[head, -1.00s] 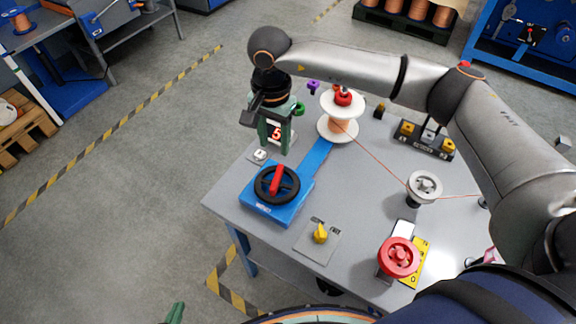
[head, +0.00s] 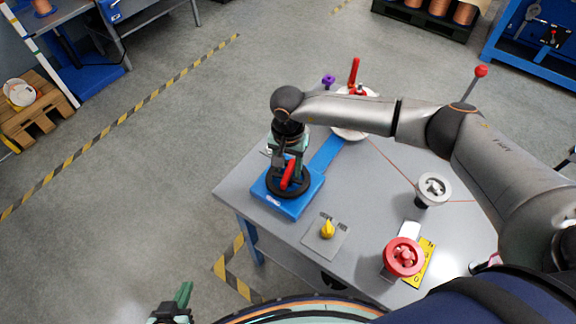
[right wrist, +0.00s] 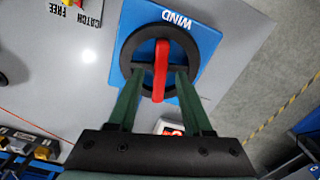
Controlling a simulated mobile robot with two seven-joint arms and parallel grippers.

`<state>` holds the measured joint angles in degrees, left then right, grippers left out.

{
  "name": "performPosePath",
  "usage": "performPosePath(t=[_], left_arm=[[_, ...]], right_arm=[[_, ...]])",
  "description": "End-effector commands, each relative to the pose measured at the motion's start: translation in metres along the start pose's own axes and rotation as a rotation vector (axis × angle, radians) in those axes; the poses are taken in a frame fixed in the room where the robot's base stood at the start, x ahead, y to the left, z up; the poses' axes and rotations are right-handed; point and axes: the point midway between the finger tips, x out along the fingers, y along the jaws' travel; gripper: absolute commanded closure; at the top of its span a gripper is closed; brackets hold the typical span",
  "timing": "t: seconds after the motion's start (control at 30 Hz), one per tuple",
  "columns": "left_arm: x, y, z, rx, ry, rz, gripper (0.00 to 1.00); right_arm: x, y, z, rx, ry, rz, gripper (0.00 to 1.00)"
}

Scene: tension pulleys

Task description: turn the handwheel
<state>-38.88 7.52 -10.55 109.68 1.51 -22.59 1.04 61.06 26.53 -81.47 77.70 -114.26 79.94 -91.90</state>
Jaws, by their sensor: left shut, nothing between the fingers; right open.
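A black handwheel (head: 306,186) with a red bar across it sits on a blue base (head: 290,207) marked WIND, at the table's left corner. In the right wrist view the black wheel (right wrist: 187,52) and red bar (right wrist: 160,70) show clearly. My right gripper (head: 289,176) is over the wheel, pointing down, and partly hides it. In the wrist view its open fingers (right wrist: 158,78) stand either side of the red bar, with gaps; contact cannot be told. A red handwheel (head: 403,257) stands at the table's front right. My left gripper (head: 185,292) is shut and empty, low at the bottom edge, away from the table.
The grey table (head: 355,200) also bears a yellow knob (head: 327,230), a grey pulley (head: 433,189) and a white spool (head: 350,134), partly behind my right arm. A thin wire runs from the spool area towards the right. Floor left of the table is clear.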

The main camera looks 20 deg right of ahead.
Motion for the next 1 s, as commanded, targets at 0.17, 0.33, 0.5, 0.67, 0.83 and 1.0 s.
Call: performPosePath(t=[0.17,0.33,0.5,0.67,0.83,1.0], left_arm=[[-0.0007,0.0,-0.0006,0.0,0.0,0.0,1.0],[-0.0006,0.0,-0.0005,0.0,0.0,0.0,1.0],[-0.0006,0.0,-0.0005,0.0,0.0,0.0,1.0],[-0.0006,0.0,-0.0005,0.0,0.0,0.0,1.0],[-0.0006,0.0,-0.0005,0.0,0.0,0.0,1.0],[-0.0006,0.0,-0.0004,0.0,0.0,0.0,1.0]], right_arm=[[0.0085,-0.0001,0.0004,-0.002,0.0,0.0,0.5],[0.0089,0.0,0.0002,-0.001,0.001,0.0,0.5],[0.0086,0.0001,0.0002,-0.001,0.001,0.0,0.62],[0.0084,0.0001,0.0001,-0.001,0.001,0.0,0.8],[0.0083,0.0001,0.0,0.0,0.001,0.0,0.99],[0.0082,0.0001,-0.0001,0.0,0.001,0.0,1.0]])
